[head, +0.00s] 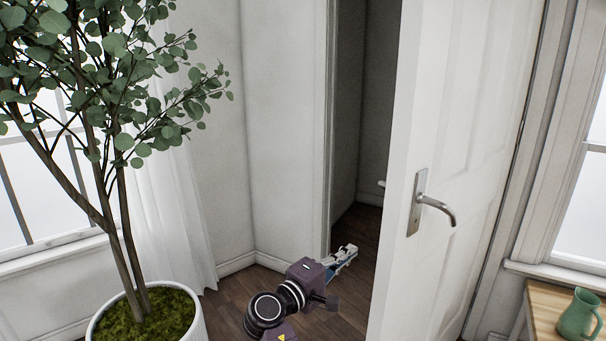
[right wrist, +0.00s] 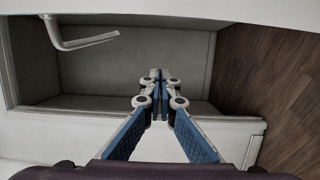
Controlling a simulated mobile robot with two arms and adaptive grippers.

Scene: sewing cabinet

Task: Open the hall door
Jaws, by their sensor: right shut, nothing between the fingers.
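The hall door (head: 455,120) is white and panelled, and it stands ajar with a dark gap to its left. A metal lever handle (head: 435,205) is on the face turned towards me. A lever handle (right wrist: 85,42) also shows at the upper left of the right wrist view, beside the door (right wrist: 200,10) along the top. My right gripper (head: 350,252) is in the gap, between the door frame (head: 326,130) and the door's free edge. Its fingers (right wrist: 157,75) are shut, with nothing between them. My left gripper is out of view.
A potted tree (head: 150,315) stands at the left in front of a curtain (head: 165,200). A wooden table (head: 545,300) with a green jug (head: 578,315) is at the lower right. Brown wooden floor (head: 225,305) shows between the pot and the doorway.

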